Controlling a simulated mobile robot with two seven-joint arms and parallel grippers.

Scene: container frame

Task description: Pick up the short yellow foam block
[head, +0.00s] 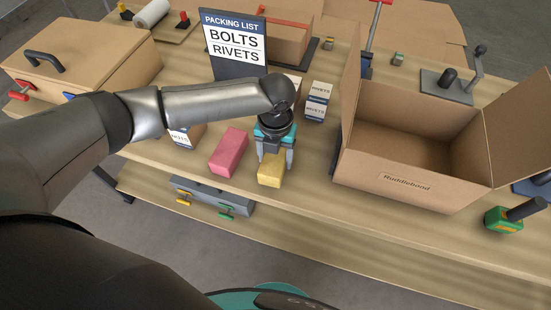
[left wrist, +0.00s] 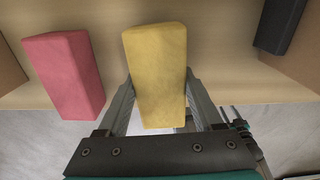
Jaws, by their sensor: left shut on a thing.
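The short yellow foam block (head: 271,171) is at the front edge of the workbench in the head view. In the left wrist view the yellow block (left wrist: 157,72) lies between the two fingers. My left gripper (head: 274,158) reaches down onto it from above and is shut on it. I cannot tell whether the block is lifted off the bench. A pink foam block (head: 229,152) lies just to its left, apart from the gripper; it also shows in the left wrist view (left wrist: 65,74). My right gripper is not in view.
An open cardboard box (head: 408,184) stands to the right. Small boxes labelled rivets (head: 318,100) stand behind the gripper. A packing list sign (head: 233,50) reads bolts and rivets. A green-based tool (head: 505,220) is at the right.

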